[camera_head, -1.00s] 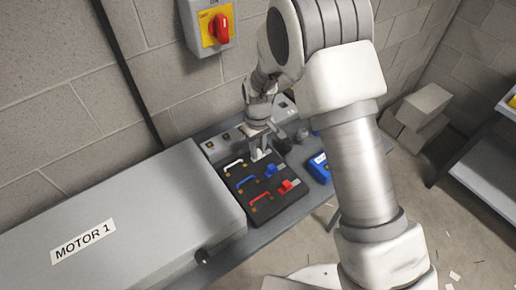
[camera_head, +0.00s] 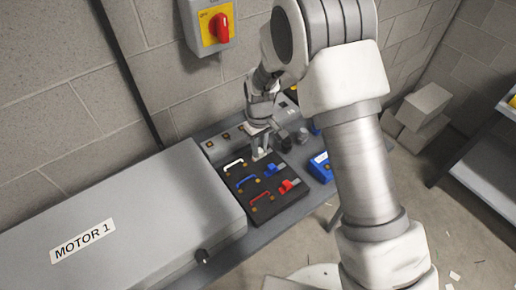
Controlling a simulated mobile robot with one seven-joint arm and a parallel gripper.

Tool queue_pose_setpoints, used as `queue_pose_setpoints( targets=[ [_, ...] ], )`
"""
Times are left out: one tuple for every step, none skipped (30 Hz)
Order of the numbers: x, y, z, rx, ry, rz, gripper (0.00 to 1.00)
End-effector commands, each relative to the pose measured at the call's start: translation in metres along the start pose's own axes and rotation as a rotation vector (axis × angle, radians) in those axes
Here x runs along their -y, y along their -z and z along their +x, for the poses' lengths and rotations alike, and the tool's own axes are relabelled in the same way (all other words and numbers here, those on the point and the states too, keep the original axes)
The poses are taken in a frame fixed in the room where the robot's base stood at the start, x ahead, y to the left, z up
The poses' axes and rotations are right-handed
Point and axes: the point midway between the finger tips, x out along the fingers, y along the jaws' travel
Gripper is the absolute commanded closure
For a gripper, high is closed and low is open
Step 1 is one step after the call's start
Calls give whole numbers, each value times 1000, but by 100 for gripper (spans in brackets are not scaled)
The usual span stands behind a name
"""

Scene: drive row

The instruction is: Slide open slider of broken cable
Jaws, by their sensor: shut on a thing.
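A black panel (camera_head: 262,216) on the bench carries three short cables in rows: white (camera_head: 233,162), blue (camera_head: 246,180) and red (camera_head: 260,196). I cannot tell from this view which one is broken. A blue slider (camera_head: 272,169) and a red slider (camera_head: 288,185) sit at the right of their rows. My gripper (camera_head: 261,156) points down at the right end of the white cable's row. It is shut on the white slider there, which the fingers mostly hide.
A grey box marked MOTOR 1 (camera_head: 120,222) fills the bench left of the panel. A blue meter (camera_head: 320,167) lies to the right. A red rotary switch (camera_head: 219,27) is on the wall above. Grey blocks (camera_head: 422,108) stand on the floor.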

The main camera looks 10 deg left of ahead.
Motion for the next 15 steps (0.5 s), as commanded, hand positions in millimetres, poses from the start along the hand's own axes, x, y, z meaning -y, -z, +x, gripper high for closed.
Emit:
queue_pose_setpoints(
  targets=[
    [-7, 1, 1, -3, -1, 3, 100],
    [-11, 1, 1, -3, -1, 4, 100],
    [-15, 1, 1, -3, -1, 4, 100],
    [-18, 1, 1, -3, -2, 2, 100],
    [-19, 1, 0, -3, -3, 2, 100],
    [-20, 0, 0, -3, -3, 1, 100],
    [-20, 0, -1, -3, -3, 0, 100],
    [-21, 0, -1, -3, -4, 0, 100],
    [-21, 0, -1, -3, -4, 1, 100],
    [-21, 0, -1, -3, -5, 1, 100],
    [-21, 0, -1, -3, -5, 1, 100],
    [-22, 0, -1, -3, -6, 1, 100],
    [-22, 0, -1, -3, -6, 2, 74],
    [-22, 0, -1, -3, -6, 2, 68],
    [-22, 0, -1, -3, -6, 2, 61]
  ],
)
